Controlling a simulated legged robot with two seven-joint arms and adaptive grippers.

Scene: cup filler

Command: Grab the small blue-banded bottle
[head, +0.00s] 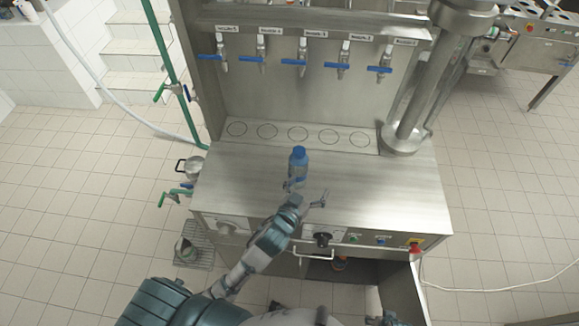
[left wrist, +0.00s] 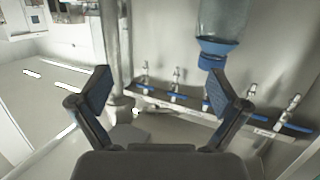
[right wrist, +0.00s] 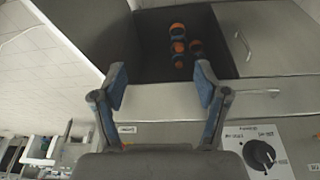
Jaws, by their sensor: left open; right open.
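The small bottle (head: 298,170) with a blue cap stands upright on the steel counter, below the row of taps. My left gripper (head: 307,193) is open just in front of it, with one finger near the bottle's base and the other off to the right. The left wrist view shows the bottle (left wrist: 222,22) upside down at the top right, beyond the right-hand finger and outside the gap of the open left gripper (left wrist: 158,85). Whether they touch cannot be told. My right gripper (right wrist: 163,88) is open and empty, facing the front of the counter unit.
Taps with blue handles (head: 302,66) line the back panel above a strip (head: 298,136) with marked circles. A steel column (head: 408,115) stands at the back right. Several orange-topped items (right wrist: 179,46) sit in the dark open cabinet. The counter's right side (head: 390,190) is clear.

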